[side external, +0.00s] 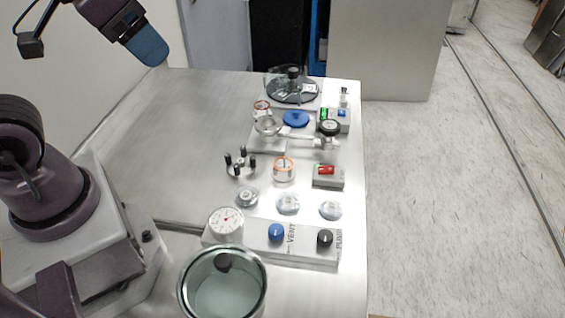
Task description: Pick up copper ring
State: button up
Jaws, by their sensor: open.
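An orange, copper-coloured ring (284,161) lies around the top of a small clear round piece (284,175) near the middle of the equipment. A smaller reddish ring (262,104) shows farther back by a glass part. I cannot tell for sure which one is the copper ring. My gripper (149,48), with a blue end, is at the upper left, high up and well away from both rings. It is open. Its fingertips are hard to make out separately, and nothing shows held in it.
A glass pot (222,290) stands in front, near a white panel with a gauge (226,221) and knobs. Dark posts (240,163) stand left of the orange ring, and a red-switch box (327,174) right of it. The table's left part (160,140) is clear.

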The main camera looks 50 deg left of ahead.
jog(key=shift+o, duration=1.3)
jog(key=w+f+m+g, duration=0.6)
jog(key=w+f+m, duration=1.3)
jog(key=w+m, duration=0.3)
jog(key=f, duration=0.8)
jog(key=d+f, duration=0.1)
jog(key=f, duration=0.4)
jog(key=shift+s, duration=0.1)
